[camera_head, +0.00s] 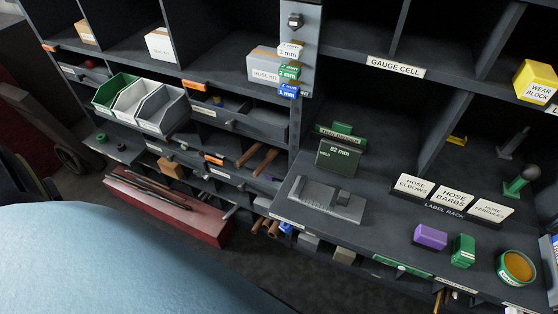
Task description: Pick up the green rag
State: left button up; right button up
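I cannot make out a thing that is clearly a green rag. Several green things show: a green block (463,250) on the right counter, next to a purple block (430,237); a dark green box marked "82 mm" (338,156) with a green piece (342,128) behind it; a green-ended tool (516,186) at the right; and a green open bin (112,92) at the left. Small green pieces (101,138) lie on a low left shelf. Neither of my grippers is in view.
Label cards (453,199) stand on the counter by a grey metal fixture (318,198). A round orange-filled tin (516,267) sits near the right front. A red toolbox (172,208) is on the floor. A smooth blue surface (120,265) hides the lower left.

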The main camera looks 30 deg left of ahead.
aim_at(463, 246)
jog(key=z, duration=0.65)
jog(key=k, duration=1.25)
jog(key=z, duration=1.35)
jog(key=i, duration=1.1)
jog(key=u, duration=0.65)
jog(key=i, duration=0.65)
jog(key=u, duration=0.6)
